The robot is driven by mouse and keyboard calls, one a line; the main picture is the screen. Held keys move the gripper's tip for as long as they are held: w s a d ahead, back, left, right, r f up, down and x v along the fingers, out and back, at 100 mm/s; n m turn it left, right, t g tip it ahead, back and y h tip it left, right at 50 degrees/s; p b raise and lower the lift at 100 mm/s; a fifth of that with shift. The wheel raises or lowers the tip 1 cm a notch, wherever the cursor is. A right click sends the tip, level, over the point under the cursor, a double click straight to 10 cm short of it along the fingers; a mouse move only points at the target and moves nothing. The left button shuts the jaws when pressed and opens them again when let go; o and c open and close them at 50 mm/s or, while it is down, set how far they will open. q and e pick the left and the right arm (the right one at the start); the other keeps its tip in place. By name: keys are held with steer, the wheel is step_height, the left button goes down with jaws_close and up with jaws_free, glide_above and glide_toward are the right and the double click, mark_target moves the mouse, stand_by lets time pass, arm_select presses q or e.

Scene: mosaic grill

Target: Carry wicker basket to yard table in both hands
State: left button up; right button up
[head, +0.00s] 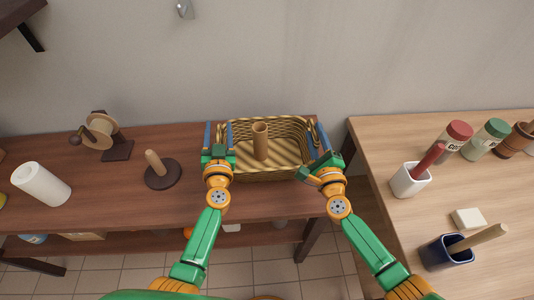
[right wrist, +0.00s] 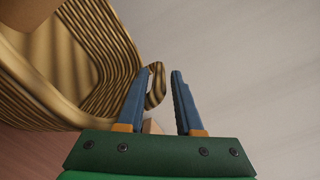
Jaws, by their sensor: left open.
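The wicker basket (head: 290,175) stands upright on a dark brown wooden table (head: 190,200). A brown cylinder (head: 261,143) stands inside it. My left gripper (head: 218,136) is open at the basket's left end, with one blue finger outside and one towards the inside; I cannot tell if they touch it. My right gripper (head: 318,136) is at the right end. In the right wrist view the right gripper (right wrist: 158,98) is open, with a curved end of the basket (right wrist: 155,85) showing between its fingers beside the left one. Which surface is the yard table is not clear.
A wooden peg on a round base (head: 162,172), a spool stand (head: 104,135) and a white roll (head: 41,184) stand left on the dark table.

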arm_select(q)
steer(key=c, duration=0.6)
arm_select(e)
jaws_close()
arm_select(q)
jaws_close()
arm_select(e)
steer(key=shift+a, duration=0.15)
stand_by(0.4)
